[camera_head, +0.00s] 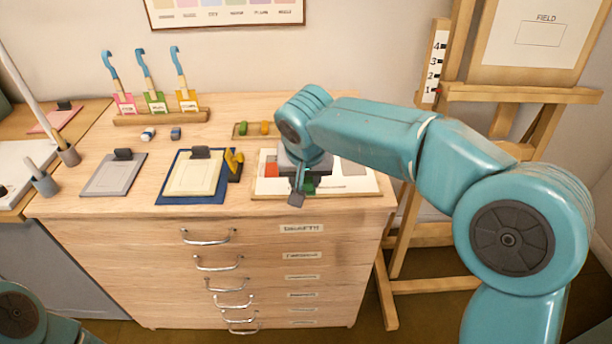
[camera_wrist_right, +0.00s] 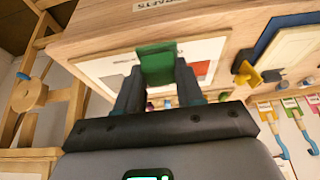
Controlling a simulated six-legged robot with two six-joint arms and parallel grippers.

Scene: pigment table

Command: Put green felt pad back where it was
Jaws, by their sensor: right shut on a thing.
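The green felt pad (camera_wrist_right: 157,64) is between the two fingers of my right gripper (camera_wrist_right: 158,80) in the right wrist view. In the head view, a little of the pad (camera_head: 309,188) shows below my right gripper (camera_head: 303,187), over the white board (camera_head: 372,187) at the table's front right. The board bears a red-orange patch (camera_head: 271,169) left of the gripper and a grey patch (camera_head: 353,168) right of it. The wrist and fingers hide the board's middle. I cannot tell whether the pad touches the board. My left gripper is out of view.
A yellow holder (camera_head: 235,164) stands just left of the board, beside a clipboard (camera_head: 193,178) on a blue mat. Behind the board is a small tray (camera_head: 241,134) with coloured pieces. The easel (camera_head: 480,97) stands to the right. The table's front edge is close.

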